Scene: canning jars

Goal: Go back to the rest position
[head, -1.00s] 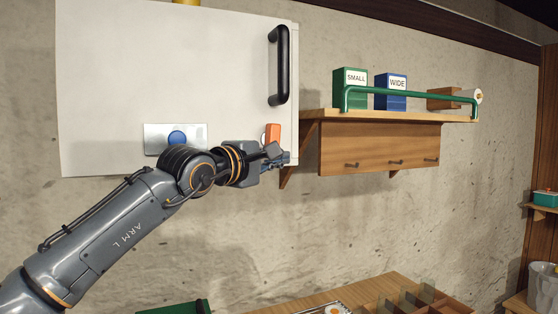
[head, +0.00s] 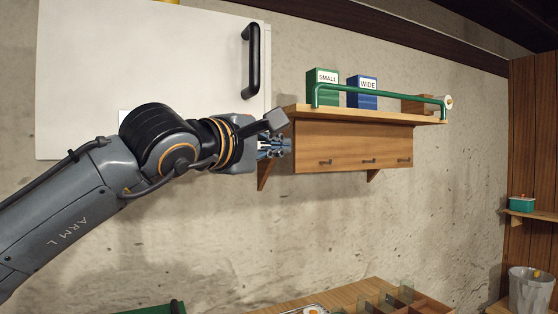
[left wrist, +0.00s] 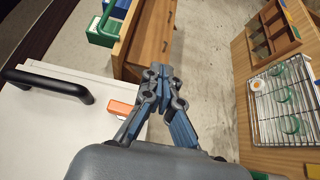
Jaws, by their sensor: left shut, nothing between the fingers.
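My left gripper (head: 275,147) is in the head view, in front of the lower right corner of a white cabinet (head: 150,60) on the wall. Its fingers are shut with nothing between them; the closed fingertips also show in the left wrist view (left wrist: 163,72). The cabinet has a black handle (head: 252,60), which lies left of the fingers in the left wrist view (left wrist: 45,84). An orange piece (left wrist: 121,108) on the cabinet shows just left of the fingers there; in the head view my arm hides it. My right gripper is in neither view.
A wooden wall shelf (head: 375,115) with a green rail holds a green SMALL box (head: 321,92) and a blue WIDE box (head: 362,98), right of my gripper. Below, a wooden bench (head: 345,294) holds a wire rack (left wrist: 285,100) with jars. Bare wall lies between shelf and bench.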

